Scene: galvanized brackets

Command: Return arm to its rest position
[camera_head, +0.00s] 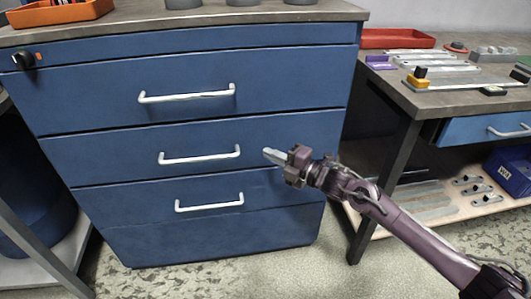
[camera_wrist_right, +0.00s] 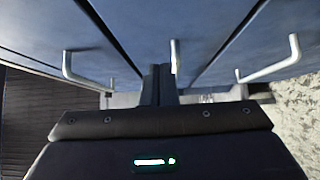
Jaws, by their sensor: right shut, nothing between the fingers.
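My right arm (camera_head: 425,240) reaches in from the lower right of the head view. Its gripper (camera_head: 270,154) is shut and empty, in front of the blue drawer cabinet (camera_head: 110,105) and just right of the middle drawer's handle (camera_head: 200,157). In the right wrist view the closed fingers (camera_wrist_right: 164,82) point toward the cabinet front, with handles on both sides. I cannot tell how far the fingertips are from the drawer front. All the drawers look closed. My left gripper is not in view.
A workbench (camera_head: 435,100) with tools and a red tray (camera_head: 395,38) stands at the right. Its lower shelf (camera_head: 480,205) holds brackets and a blue bin (camera_head: 510,170). An orange tray (camera_head: 60,12) lies on the cabinet top. The speckled floor (camera_head: 300,275) in front is clear.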

